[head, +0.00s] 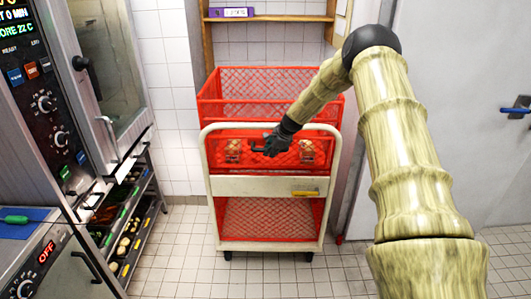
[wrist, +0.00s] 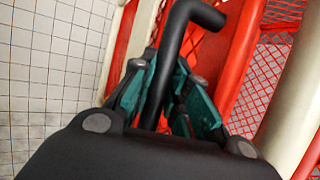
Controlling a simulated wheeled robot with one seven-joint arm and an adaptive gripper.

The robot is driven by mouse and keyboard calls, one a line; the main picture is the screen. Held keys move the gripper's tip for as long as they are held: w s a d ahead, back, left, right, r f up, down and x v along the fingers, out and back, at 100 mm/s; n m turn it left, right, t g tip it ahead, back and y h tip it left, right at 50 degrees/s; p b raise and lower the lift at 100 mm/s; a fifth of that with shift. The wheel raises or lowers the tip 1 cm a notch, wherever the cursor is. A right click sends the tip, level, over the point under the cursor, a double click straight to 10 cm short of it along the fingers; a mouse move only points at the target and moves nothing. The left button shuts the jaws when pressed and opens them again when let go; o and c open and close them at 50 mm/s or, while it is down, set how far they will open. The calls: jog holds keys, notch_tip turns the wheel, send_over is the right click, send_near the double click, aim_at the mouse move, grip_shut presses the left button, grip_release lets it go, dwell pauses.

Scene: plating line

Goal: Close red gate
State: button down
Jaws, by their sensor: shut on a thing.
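The red gate (head: 318,136) appears to be the red mesh front at the middle level of a cream-framed trolley (head: 266,187). A red panel (wrist: 238,62) also shows close up in the wrist view. My gripper (head: 272,146) is in front of this level, near its middle. Its teal finger pads are shut on a black bent handle (wrist: 186,22), which shows as a short dark bar (head: 257,149) in the head view. My gripper hides part of the front. I cannot tell how far open the gate stands.
A red mesh basket (head: 270,82) tops the trolley, and another red mesh section (head: 262,222) is below. Reddish-brown items (head: 233,151) show at the middle level. An oven (head: 110,70) and a sloped rack (head: 125,235) stand left. A grey door (head: 450,100) is right. Tiled floor in front is clear.

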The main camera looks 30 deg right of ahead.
jog(key=shift+w+d+r, duration=0.3)
jog(key=shift+w+d, duration=0.2)
jog(key=shift+w, duration=0.1)
jog(key=shift+p, duration=0.3)
jog(key=c, duration=1.4)
grip_release()
jog(key=shift+f, duration=0.1)
jog(key=shift+o, duration=0.2)
jog(key=v, duration=1.2)
jog(key=shift+d, duration=0.1)
